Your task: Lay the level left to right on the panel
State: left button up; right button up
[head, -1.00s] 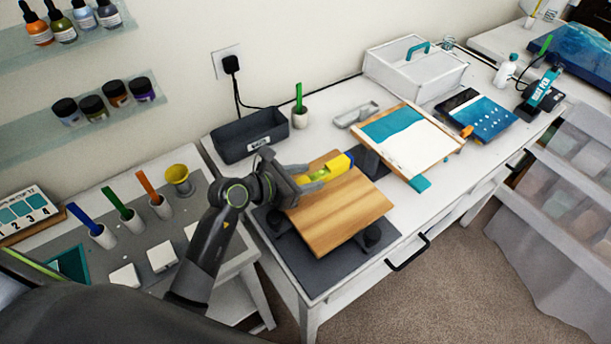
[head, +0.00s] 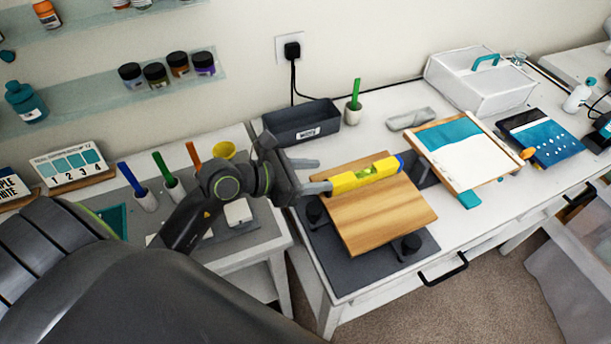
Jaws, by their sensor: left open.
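The yellow level (head: 366,173) with a green vial and a blue end lies on the wooden panel (head: 385,215), near its back edge, running roughly left to right in the head view. The panel rests on dark supports (head: 411,244) over a grey mat and looks tilted. My left gripper (head: 318,176) is open just left of the level's left end, with its fingers pointing at it. The lower finger appears close to that end; I cannot tell whether it touches. My right gripper is not in view.
A dark bin (head: 302,122) stands behind the panel. A framed teal-and-white board (head: 462,152) is to its right. Cups with coloured sticks (head: 175,188) stand on the left table. The bench front, with a black handle (head: 443,270), is clear.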

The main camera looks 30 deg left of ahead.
pick_arm(q)
jog(key=shift+v, duration=1)
